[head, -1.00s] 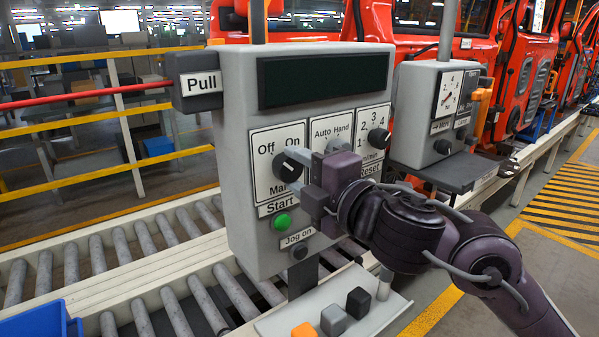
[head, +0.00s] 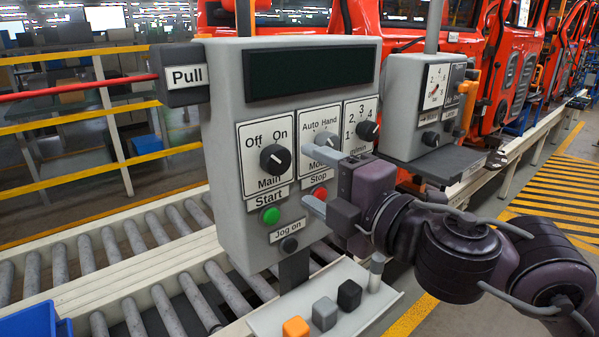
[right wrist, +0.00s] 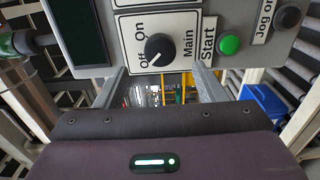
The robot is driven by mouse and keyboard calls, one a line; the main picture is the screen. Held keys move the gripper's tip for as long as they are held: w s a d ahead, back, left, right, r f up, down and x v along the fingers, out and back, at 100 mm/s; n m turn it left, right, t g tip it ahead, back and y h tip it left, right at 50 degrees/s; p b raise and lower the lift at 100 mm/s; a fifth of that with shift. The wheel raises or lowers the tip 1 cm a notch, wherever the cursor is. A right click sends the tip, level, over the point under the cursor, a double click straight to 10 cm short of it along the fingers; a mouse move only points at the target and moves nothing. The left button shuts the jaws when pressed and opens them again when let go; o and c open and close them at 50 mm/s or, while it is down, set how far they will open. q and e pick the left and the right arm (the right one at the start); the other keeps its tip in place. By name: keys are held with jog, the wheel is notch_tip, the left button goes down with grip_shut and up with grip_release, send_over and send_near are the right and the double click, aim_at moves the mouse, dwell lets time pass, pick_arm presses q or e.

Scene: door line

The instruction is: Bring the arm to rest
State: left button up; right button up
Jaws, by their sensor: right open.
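My right gripper (head: 312,178) is open and empty in front of the right half of the grey control panel (head: 225,205). Its arm comes in from the right in the head view. In the right wrist view its two fingers (right wrist: 162,85) are spread apart, with the panel's Main knob (right wrist: 158,47) beyond them. The fingers partly cover the area around the Auto/Hand knob (head: 327,145) and the red Stop button (head: 320,193). The green Start button (head: 271,215) is clear. My left gripper is not in view.
A tray (head: 365,308) below the panel holds an orange, a grey and a black block. A second panel (head: 415,105) with a dial stands behind to the right. A roller conveyor (head: 110,245), a blue bin (head: 35,322) and yellow rails lie left. Red vehicle bodies stand behind.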

jog(key=shift+s+d, duration=0.25)
jog(key=shift+s, duration=0.2)
